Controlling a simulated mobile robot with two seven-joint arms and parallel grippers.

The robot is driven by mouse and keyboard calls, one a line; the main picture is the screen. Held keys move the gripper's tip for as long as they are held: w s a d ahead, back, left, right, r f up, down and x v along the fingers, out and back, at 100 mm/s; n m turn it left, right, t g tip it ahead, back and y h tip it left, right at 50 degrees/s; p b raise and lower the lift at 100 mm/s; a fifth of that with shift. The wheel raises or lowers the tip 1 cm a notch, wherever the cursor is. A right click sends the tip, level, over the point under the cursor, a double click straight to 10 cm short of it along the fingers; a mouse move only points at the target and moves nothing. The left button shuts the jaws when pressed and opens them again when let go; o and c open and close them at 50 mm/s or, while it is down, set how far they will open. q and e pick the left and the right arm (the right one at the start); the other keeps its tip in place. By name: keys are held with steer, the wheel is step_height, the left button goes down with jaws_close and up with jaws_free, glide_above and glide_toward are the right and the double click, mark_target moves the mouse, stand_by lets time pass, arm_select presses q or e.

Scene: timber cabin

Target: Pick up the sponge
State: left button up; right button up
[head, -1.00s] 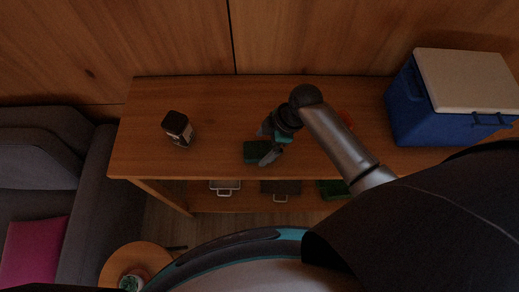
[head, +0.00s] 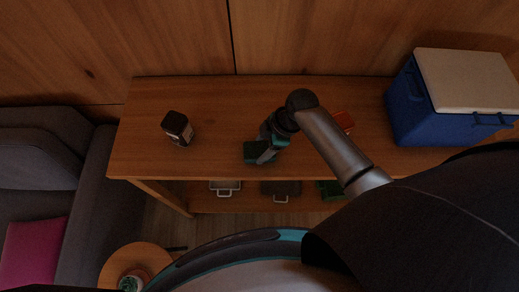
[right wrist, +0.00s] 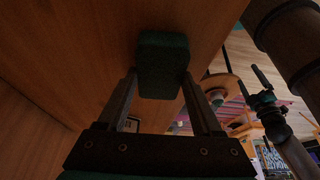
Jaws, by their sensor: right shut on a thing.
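The sponge (head: 252,151) is a dark green block on the wooden table near its front edge. In the right wrist view the sponge (right wrist: 163,66) shows between the two fingertips. My right gripper (head: 265,152) is shut on the sponge, with a finger on either side of it. The sponge looks to be at or just above the tabletop; I cannot tell which. What seems to be my left gripper (right wrist: 262,97) shows small and dark at the right of the right wrist view, away from the sponge; its jaw state is unclear.
A blue cooler with a white lid (head: 452,105) stands at the right. An orange-red thing (head: 344,121) is partly behind my right arm. Several bins sit on the shelf below, including a grey one (head: 281,188).

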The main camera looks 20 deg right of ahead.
mark_target(262, 149)
steer(key=c, duration=0.3)
step_height(262, 149, up, 20)
steer(key=p, duration=0.3)
stand_by(0.4)
steer(key=o, duration=0.8)
steer(key=shift+c, duration=0.2)
steer(key=c, duration=0.7)
steer(key=shift+o, duration=0.2)
